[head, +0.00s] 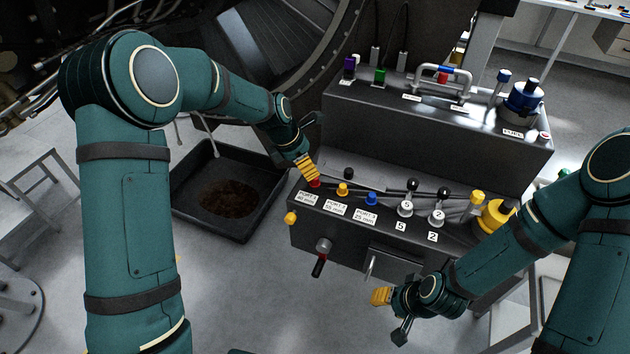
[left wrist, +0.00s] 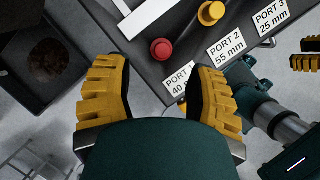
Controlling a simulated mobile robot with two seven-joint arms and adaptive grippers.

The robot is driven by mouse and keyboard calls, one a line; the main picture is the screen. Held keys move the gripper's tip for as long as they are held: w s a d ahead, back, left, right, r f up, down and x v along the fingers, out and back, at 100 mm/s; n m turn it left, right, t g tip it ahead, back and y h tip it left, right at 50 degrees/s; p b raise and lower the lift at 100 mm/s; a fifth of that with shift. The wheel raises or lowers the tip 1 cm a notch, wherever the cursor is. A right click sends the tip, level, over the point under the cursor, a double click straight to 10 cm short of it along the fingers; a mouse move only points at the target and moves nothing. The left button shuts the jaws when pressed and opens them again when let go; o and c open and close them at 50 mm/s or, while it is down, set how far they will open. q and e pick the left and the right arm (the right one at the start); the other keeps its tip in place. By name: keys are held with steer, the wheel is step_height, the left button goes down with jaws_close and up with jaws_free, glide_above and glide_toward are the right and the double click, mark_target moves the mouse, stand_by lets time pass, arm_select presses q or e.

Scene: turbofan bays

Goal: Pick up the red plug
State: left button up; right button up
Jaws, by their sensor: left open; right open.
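The red plug (head: 314,183) sits at the left end of the front panel, by the PORT 1 label. In the left wrist view it is a round red cap (left wrist: 161,49) beyond my yellow fingertips. My left gripper (head: 308,170) is right above and behind the plug and partly covers it in the head view. In the left wrist view the left gripper (left wrist: 157,82) is open, with the plug ahead of the gap and nothing between the fingers. My right gripper (head: 385,304) is open and empty in front of the console.
A yellow plug (head: 343,189) and a blue plug (head: 371,198) stand right of the red one. Black-knobbed levers (head: 405,207) rise further right. A dark drip tray (head: 262,207) lies on the floor to the left. The raised rear shelf (head: 440,125) stands behind the panel.

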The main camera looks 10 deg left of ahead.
mark_target(315, 182)
arm_select(q)
steer(key=shift+x, duration=3.2)
steer(key=shift+s+d, duration=0.1)
steer(key=c, duration=0.9)
